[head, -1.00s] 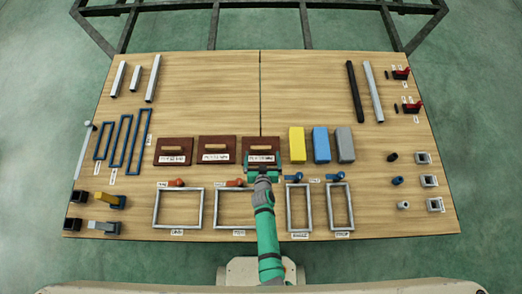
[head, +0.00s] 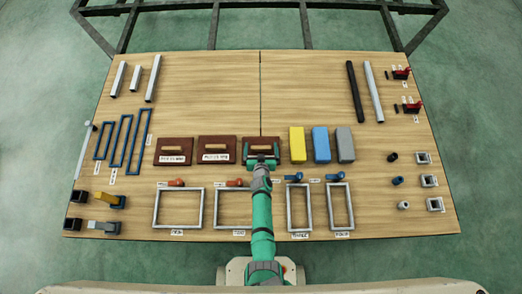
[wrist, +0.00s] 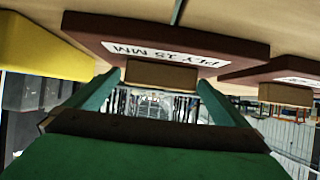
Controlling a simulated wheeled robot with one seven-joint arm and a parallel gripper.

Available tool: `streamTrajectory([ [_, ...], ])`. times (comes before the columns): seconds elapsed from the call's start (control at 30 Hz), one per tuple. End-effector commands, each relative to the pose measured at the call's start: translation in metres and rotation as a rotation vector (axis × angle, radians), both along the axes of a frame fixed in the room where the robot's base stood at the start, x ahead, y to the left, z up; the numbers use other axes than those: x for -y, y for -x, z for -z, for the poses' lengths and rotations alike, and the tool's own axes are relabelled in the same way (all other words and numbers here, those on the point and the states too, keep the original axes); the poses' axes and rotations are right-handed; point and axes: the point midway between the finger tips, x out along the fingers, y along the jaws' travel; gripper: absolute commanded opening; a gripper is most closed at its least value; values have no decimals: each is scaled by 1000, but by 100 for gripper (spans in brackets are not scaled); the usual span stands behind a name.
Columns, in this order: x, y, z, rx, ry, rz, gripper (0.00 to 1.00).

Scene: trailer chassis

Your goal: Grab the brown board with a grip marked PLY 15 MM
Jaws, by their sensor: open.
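The brown board (wrist: 215,43) marked PLY 15 MM shows upside down in the wrist view, with a white label and a light wooden grip (wrist: 161,75). In the head view this board (head: 273,142) is the rightmost of three brown boards, and my arm partly covers it and its label. My gripper (wrist: 158,83) is open and empty, its green fingertips on either side of the grip. I cannot tell whether they touch it. In the head view my gripper (head: 262,161) is over the front part of the board.
Two other brown boards with grips, a middle one (head: 216,144) and a left one (head: 174,146), lie to the left. A yellow block (head: 297,143) stands close on the right, then blue and grey blocks. Metal frames (head: 299,232) lie in front.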

Motion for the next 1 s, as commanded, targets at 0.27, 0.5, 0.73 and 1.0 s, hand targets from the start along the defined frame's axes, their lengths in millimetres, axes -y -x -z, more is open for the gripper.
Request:
streamTrajectory([
  [0.27, 0, 0, 0, 0, 0, 0, 74],
  [0.5, 0, 0, -1, 2, 0, 0, 45],
  [0.73, -1, 0, -2, 2, 0, -1, 45],
  [1.0, -2, 1, -8, 2, 0, -1, 45],
])
